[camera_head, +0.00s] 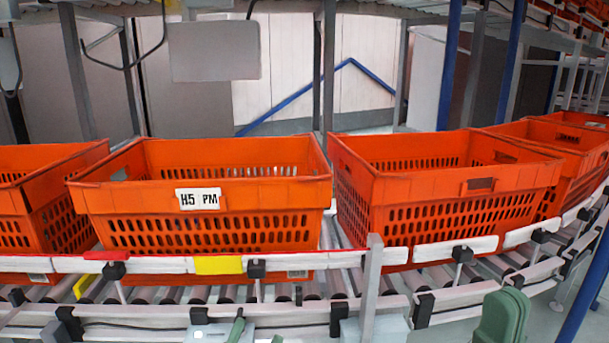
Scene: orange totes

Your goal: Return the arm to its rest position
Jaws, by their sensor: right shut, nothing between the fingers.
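Neither gripper's fingers can be made out in the head view. A green rounded part (503,317) shows at the bottom right edge; it may be a piece of my own arm, but I cannot tell. Small green bits (237,330) show at the bottom edge left of the middle; I cannot tell what they belong to. Nothing is seen held. An orange tote (215,228) with a white label reading "H5 PM" stands on the conveyor in front of me. The visible part of its inside looks empty.
A second orange tote (455,212) stands to its right, with more totes (560,140) behind and another (60,215) at the left edge. The roller conveyor's rail (455,250) runs across the front. A grey post (371,280) rises at the near side. Metal uprights stand behind.

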